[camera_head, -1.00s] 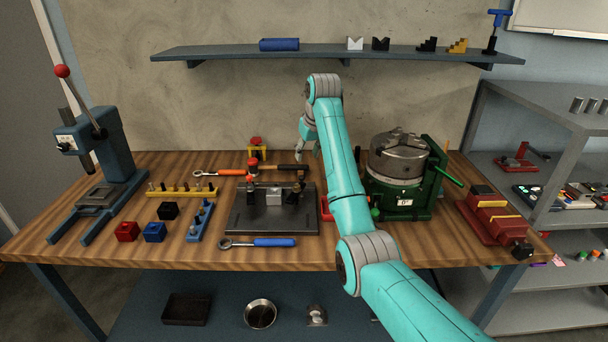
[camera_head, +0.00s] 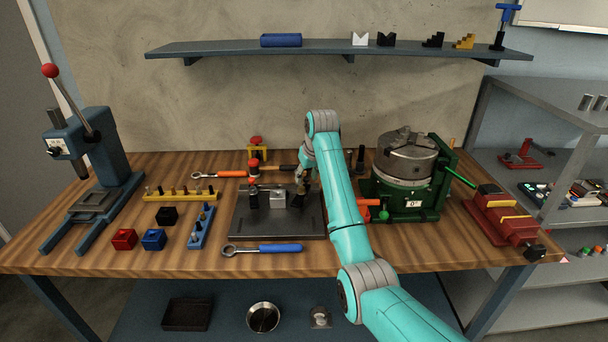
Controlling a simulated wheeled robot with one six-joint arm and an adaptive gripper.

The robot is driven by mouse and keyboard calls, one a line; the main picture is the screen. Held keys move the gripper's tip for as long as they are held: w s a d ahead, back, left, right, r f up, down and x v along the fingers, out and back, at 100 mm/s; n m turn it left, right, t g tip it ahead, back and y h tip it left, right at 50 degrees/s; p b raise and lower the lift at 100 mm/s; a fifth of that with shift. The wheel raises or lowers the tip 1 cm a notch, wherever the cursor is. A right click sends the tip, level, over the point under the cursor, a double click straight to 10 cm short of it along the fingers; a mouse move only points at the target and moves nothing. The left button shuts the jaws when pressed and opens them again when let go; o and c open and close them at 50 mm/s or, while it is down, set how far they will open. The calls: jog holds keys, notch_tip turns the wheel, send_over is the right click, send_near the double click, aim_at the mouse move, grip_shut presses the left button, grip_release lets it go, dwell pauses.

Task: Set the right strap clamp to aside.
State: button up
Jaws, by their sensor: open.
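A dark fixture plate (camera_head: 255,226) lies in the middle of the bench with a light grey block (camera_head: 277,199) on it. The left strap clamp (camera_head: 252,198) stands at the block's left side. The right strap clamp (camera_head: 297,201) stands at its right side, dark and partly covered by my gripper. My gripper (camera_head: 303,183) points down and is at the right strap clamp's upper part. It is open; the fingers are small and dark here, and I cannot tell whether they touch the clamp.
A green fixture with a round chuck (camera_head: 405,160) stands right of my arm, with a red vise (camera_head: 503,218) beyond it. A blue-handled wrench (camera_head: 265,249) lies in front of the plate. An orange-handled tool (camera_head: 230,174) lies behind.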

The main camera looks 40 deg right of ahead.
jog(key=shift+c, duration=0.2)
grip_shut()
jog(key=shift+w+a+n+y, duration=0.2)
jog(key=shift+n+y, duration=0.1)
jog(key=shift+n, duration=0.5)
jog(key=shift+o, duration=0.2)
grip_release()
jog(key=v, duration=0.7)
jog(key=shift+r, duration=0.2)
jog(key=shift+s+d, duration=0.1)
jog(key=shift+s, duration=0.1)
